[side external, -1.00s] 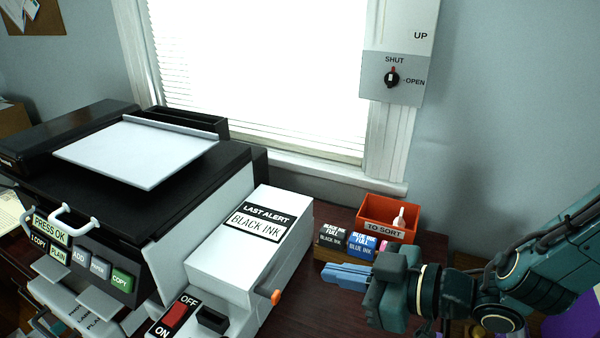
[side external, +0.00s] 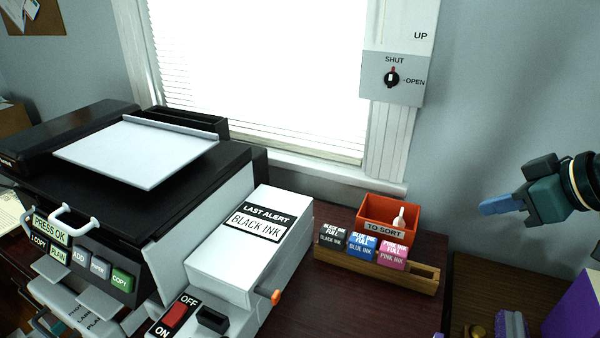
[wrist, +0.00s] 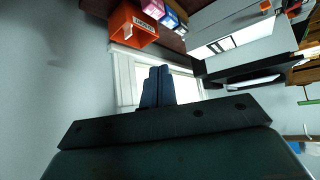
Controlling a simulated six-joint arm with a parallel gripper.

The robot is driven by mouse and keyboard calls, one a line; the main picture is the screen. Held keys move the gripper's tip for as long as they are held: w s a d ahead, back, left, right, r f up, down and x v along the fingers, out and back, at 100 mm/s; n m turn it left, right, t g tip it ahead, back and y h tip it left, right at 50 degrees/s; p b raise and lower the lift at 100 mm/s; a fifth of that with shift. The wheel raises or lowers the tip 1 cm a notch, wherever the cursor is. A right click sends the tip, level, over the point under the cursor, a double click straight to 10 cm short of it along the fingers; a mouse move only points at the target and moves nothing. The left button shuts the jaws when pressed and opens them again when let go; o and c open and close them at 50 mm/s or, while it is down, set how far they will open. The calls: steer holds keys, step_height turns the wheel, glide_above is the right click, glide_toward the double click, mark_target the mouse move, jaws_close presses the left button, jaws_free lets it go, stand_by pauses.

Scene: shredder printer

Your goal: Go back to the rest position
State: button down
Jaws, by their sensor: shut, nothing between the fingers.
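My gripper (side external: 500,205) is at the right of the side view, raised in front of the grey wall and clear of everything. Its blue fingers are together and empty, pointing left. In the wrist view the shut fingers (wrist: 158,88) stand in the middle, with the scene turned around behind them. No object is near the fingertips.
A wooden rack (side external: 385,271) holds black, blue and pink ink boxes. Behind it stands an orange "TO SORT" bin (side external: 372,212). The printer (side external: 190,215) and a white "LAST ALERT" unit (side external: 225,268) fill the left. A purple box (side external: 580,310) stands at lower right.

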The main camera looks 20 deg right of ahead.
steer(key=s+d+r+m+g+h, duration=0.1)
steer(key=s+d, duration=0.3)
steer(key=s, duration=0.3)
steer(key=s+d+r+m+g, duration=0.1)
steer(key=s+d+g, duration=0.1)
steer(key=s, duration=0.4)
steer(key=shift+s+d+m+h, duration=0.3)
steer(key=shift+s+d+h, duration=0.1)
steer(key=shift+d, duration=0.45)
